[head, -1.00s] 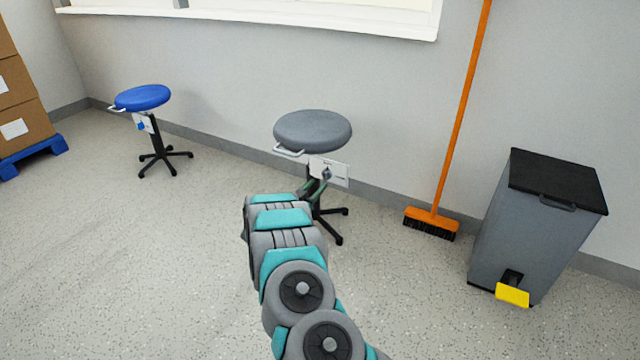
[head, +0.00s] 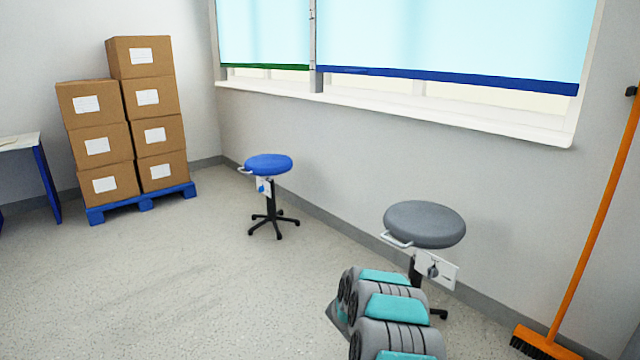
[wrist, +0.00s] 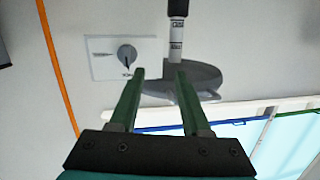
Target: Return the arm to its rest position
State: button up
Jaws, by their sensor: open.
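My gripper (wrist: 161,75) shows in the wrist view with its two green fingers apart and nothing between them. In that view, the grey stool (wrist: 205,82) and a white plate with a rotary knob (wrist: 126,55) lie beyond the fingertips. The head view shows my arm at the bottom, bent in front of the grey stool (head: 425,224). The stool's white switch plate (head: 436,270) with its dark knob is just right of my arm. In the head view my gripper is hidden behind the arm links.
A blue stool (head: 268,165) stands farther back, left of the grey one. Boxes are stacked on a blue pallet (head: 143,203) at the left. An orange broom (head: 597,225) leans on the wall at the right. The floor (head: 150,290) at the left is clear.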

jog(key=a+r+n+y, duration=0.2)
jog(key=a+r+y, duration=0.2)
jog(key=a, duration=0.3)
jog(key=a+r+n+y, duration=0.1)
jog(key=a+r+y, duration=0.35)
jog(key=a, duration=0.25)
jog(key=s+a+r+n+g+y, duration=0.35)
jog(key=s+a+r+y, duration=0.2)
jog(key=s+a, duration=0.6)
jog(key=s+d+r+n+g, duration=0.2)
jog(key=s+n+g, duration=0.15)
jog(key=s, duration=1.85)
jog(key=s+d+g+h, duration=0.1)
jog(key=s+d+g, duration=0.2)
jog(key=s, duration=1.1)
jog(key=s+d+g+h, duration=0.1)
jog(key=s+d+g, duration=0.2)
jog(key=s+d, duration=0.4)
jog(key=s, duration=0.8)
jog(key=shift+d+r+m+g+h, duration=0.15)
jog(key=shift+r+m+g+h, duration=0.15)
jog(key=shift+g+h, duration=0.1)
jog(key=shift+w+d, duration=0.1)
